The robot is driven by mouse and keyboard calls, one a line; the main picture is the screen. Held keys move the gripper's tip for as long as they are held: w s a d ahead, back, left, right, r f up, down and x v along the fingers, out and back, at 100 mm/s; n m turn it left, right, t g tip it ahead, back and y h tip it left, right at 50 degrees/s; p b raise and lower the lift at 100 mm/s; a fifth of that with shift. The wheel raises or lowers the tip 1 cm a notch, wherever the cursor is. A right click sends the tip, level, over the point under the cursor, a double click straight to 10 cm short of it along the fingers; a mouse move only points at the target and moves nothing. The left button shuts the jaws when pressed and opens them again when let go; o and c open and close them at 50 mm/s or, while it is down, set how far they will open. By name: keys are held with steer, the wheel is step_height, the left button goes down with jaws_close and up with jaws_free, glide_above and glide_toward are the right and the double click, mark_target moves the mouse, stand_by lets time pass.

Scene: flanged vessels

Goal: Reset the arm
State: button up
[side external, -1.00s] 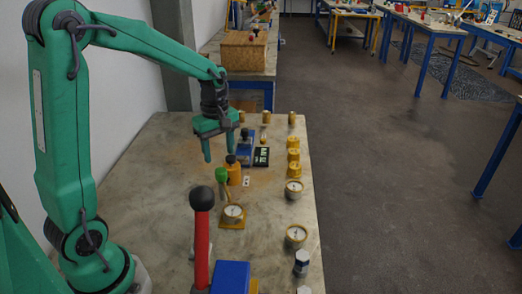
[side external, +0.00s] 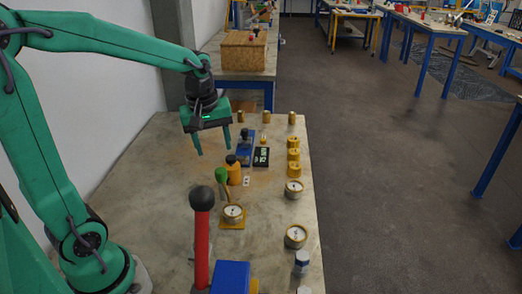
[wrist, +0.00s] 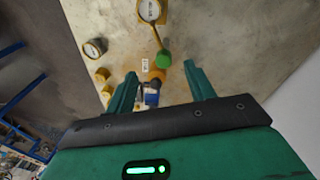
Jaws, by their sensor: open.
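My green gripper (side external: 213,149) is open and empty above the far part of the table, left of the vessels and the blue device. Nothing is held between the fingers.
A black display (side external: 261,157) and yellow cylinders (side external: 293,155) stand along the right. Round gauges (side external: 294,188) and a green-headed lever (side external: 222,176) are nearer. A red lever (side external: 202,240) rises in the foreground above a blue block (side external: 231,277). The table's left part is clear.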

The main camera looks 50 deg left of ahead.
steer(key=s+d+r+m+t, duration=0.2)
steer(key=s+d+m, duration=0.1)
steer(key=s+m, duration=0.2)
steer(key=s+d+r+m+t, duration=0.2)
steer(key=s+d+m, duration=0.1)
steer(key=s+m, duration=0.3)
steer(key=shift+s+d+r+m, duration=0.2)
steer(key=shift+s+r+m, duration=0.05)
steer(key=shift+m, duration=0.45)
